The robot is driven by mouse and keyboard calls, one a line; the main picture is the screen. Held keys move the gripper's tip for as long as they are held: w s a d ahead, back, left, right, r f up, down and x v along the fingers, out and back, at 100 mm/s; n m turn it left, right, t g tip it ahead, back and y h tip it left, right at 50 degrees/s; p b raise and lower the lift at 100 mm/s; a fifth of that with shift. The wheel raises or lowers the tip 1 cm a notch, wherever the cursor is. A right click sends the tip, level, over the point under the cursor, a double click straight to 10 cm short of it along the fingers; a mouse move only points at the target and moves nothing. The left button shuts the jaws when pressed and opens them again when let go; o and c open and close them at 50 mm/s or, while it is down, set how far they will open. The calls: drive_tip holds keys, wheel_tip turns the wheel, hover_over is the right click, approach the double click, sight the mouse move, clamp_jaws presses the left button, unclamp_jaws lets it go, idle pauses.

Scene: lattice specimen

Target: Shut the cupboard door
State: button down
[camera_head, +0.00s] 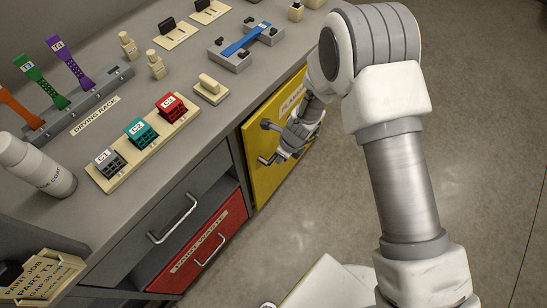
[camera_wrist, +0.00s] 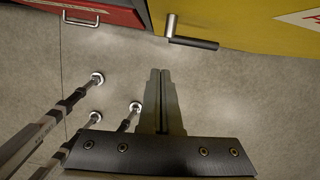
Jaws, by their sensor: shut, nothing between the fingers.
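The yellow cupboard door (camera_head: 262,178) is under the bench, right of the drawers in the head view. It looks close to the cabinet front, but I cannot tell whether it is fully shut. My arm covers part of it. In the wrist view the door (camera_wrist: 245,22) fills the upper right. Its dark bar handle (camera_wrist: 195,43) sticks out on a metal post near the door's left edge. My gripper (camera_wrist: 160,72) is shut and empty. Its fingertips show just below the handle in the wrist view, seemingly apart from it.
A red drawer (camera_head: 212,232) and a grey drawer (camera_head: 170,212) with bar handles are left of the door. The bench top (camera_head: 215,125) holds a block rack, a drying rack and a white bottle (camera_head: 35,165). The floor (camera_head: 490,160) on the right is clear.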

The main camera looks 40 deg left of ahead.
drive_tip(key=p+v, duration=0.1)
drive_tip(key=v, duration=0.8)
drive_tip(key=y+b, duration=0.7)
drive_tip(key=b, duration=1.1)
approach(256, 156)
drive_tip(key=d+f+x, duration=0.1)
drive_tip(key=x, duration=0.4)
drive_tip(key=shift+a+r+m+g, duration=0.3)
drive_tip(key=shift+a+m, duration=0.1)
drive_tip(key=shift+a, duration=0.5)
